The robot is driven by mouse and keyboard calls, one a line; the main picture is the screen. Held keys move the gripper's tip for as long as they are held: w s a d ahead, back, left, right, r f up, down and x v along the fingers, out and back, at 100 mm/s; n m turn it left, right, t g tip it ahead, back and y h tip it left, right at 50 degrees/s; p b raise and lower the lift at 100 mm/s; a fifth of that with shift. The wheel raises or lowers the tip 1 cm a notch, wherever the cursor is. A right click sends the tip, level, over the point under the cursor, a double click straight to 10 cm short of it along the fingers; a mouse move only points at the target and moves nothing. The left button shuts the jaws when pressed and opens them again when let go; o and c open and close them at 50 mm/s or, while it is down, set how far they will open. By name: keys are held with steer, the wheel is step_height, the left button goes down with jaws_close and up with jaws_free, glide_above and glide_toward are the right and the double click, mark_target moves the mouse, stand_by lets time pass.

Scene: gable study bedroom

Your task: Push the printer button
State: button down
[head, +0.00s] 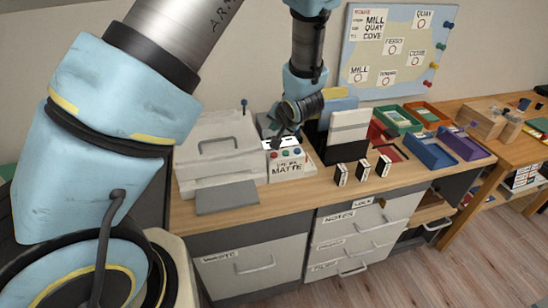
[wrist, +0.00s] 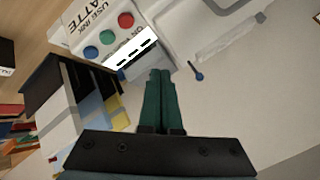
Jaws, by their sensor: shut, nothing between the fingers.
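The pale printer (head: 218,150) stands on the left of the counter, with a grey tray in front. At its right is a white panel (head: 288,171) lettered with "MATTE", with red, green and blue buttons. In the wrist view I see the red button (wrist: 126,20), the green button (wrist: 107,37) and the blue button (wrist: 91,53), beside a white strip with black dashes (wrist: 130,48). My gripper (head: 277,143) is shut and empty, just above and behind the panel. Its teal fingertips (wrist: 160,75) appear apart from the buttons in the wrist view.
A black holder with upright white and blue folders (head: 347,130) stands right of the panel. Small black-and-white boxes (head: 341,175) stand in front of it. Coloured trays (head: 430,152) lie farther right. A blue-knobbed lever (head: 244,104) rises by the printer. Drawers (head: 255,265) are below.

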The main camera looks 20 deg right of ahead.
steer(key=b, duration=0.5)
glide_above(275, 159)
step_height(275, 159, down, 6)
steer(key=shift+a+r, duration=0.15)
steer(key=shift+f+b, duration=0.5)
steer(key=shift+f, duration=0.35)
steer(key=shift+f, duration=0.15)
stand_by(0.8)
steer(key=shift+f, duration=0.25)
steer(key=shift+f, duration=0.4)
stand_by(0.6)
steer(key=shift+r, duration=0.1)
steer(key=shift+r+p, duration=0.75)
steer(key=shift+p, duration=0.35)
